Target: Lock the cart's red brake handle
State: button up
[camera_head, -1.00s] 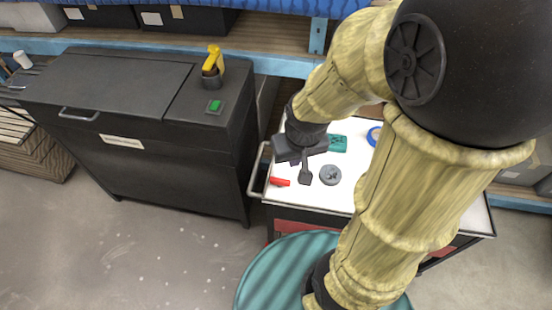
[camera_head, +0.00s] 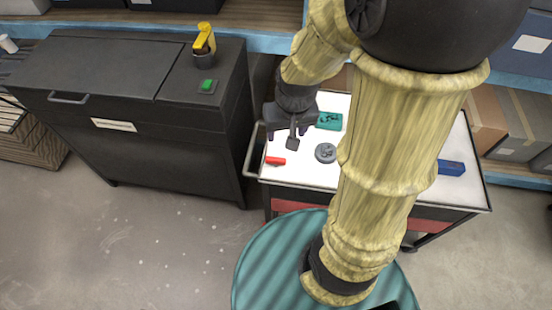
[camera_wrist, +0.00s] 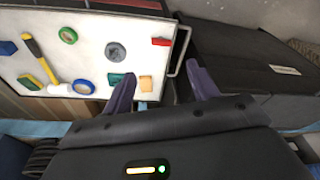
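The cart (camera_head: 305,182) has a white top, and a small red handle (camera_head: 275,160) shows near its left edge. In the wrist view the red handle (camera_wrist: 161,41) shows near the cart's grey push bar (camera_wrist: 181,52). I cannot tell whether it is locked. My gripper (camera_head: 287,133) is above the cart's left part, a little behind the red handle in the head view and apart from it. In the wrist view my gripper (camera_wrist: 160,88) has its two purple fingers spread, with nothing between them.
A yellow-handled hammer (camera_wrist: 40,58) also lies there. A dark cabinet (camera_head: 150,150) with a yellow lever (camera_head: 204,38) stands left. Open floor lies in front.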

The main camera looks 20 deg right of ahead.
aim_at(275, 159)
jog(key=o, duration=0.7)
jog(key=shift+m+g, duration=0.4)
jog(key=shift+m, duration=0.3)
jog(key=w+f+b, duration=0.1)
jog(key=w+f, duration=0.1)
jog(key=w+f+b, duration=0.1)
jog(key=w+f, duration=0.2)
jog(key=shift+d+f, duration=0.15)
jog(key=w+f+m+g+b, duration=0.1)
jog(key=w+f+b, duration=0.3)
jog(key=w+f, duration=0.4)
jog(key=shift+w+d+f+m, duration=0.2)
jog(key=shift+d+f+m, duration=0.1)
jog(key=shift+f+m, duration=0.65)
jog(key=shift+r, duration=0.1)
notch_tip(275, 159, down, 17)
jog(key=shift+f, duration=0.2)
jog(key=c, duration=1)
